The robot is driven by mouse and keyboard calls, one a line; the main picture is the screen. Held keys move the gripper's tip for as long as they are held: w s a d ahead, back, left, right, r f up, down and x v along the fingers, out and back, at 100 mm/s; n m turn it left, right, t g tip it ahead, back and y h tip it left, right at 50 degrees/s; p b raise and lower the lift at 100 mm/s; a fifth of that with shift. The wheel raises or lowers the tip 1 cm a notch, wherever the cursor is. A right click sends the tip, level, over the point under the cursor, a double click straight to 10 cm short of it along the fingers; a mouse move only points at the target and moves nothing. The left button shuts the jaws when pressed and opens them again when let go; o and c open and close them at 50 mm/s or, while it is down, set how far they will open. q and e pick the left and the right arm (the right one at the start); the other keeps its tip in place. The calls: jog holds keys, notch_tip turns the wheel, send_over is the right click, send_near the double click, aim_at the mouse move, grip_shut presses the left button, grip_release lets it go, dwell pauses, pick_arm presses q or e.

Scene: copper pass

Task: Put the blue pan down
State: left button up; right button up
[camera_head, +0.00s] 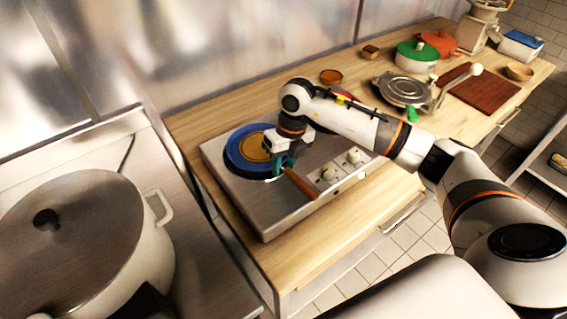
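The blue pan (234,155) is over the left part of a steel hob (246,213), looking level, with a yellow-brown round area inside it. Its brown wooden handle (301,187) points toward the lower right. My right gripper (283,166) reaches in from the right, with its teal fingers at the pan end of the handle. The fingers look closed around the handle there. The gripper and wrist hide part of the pan's right side. I cannot tell whether the pan's underside touches the hob. My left gripper is not in view.
A large lidded pot (146,240) stands on a steel counter at left. Right of the hob are a metal lidded pan (402,90), a green pot (416,55), an orange pot (440,42) and a brown board (486,92). Bare wood (300,255) shows at the hob's front edge.

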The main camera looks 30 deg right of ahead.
jog(key=shift+w+d+r, duration=0.1)
jog(key=shift+r, duration=0.45)
notch_tip(320, 180, up, 11)
jog(key=d+b, duration=0.2)
jog(key=b, duration=0.1)
jog(key=shift+b, duration=0.3)
jog(key=shift+f, duration=0.1)
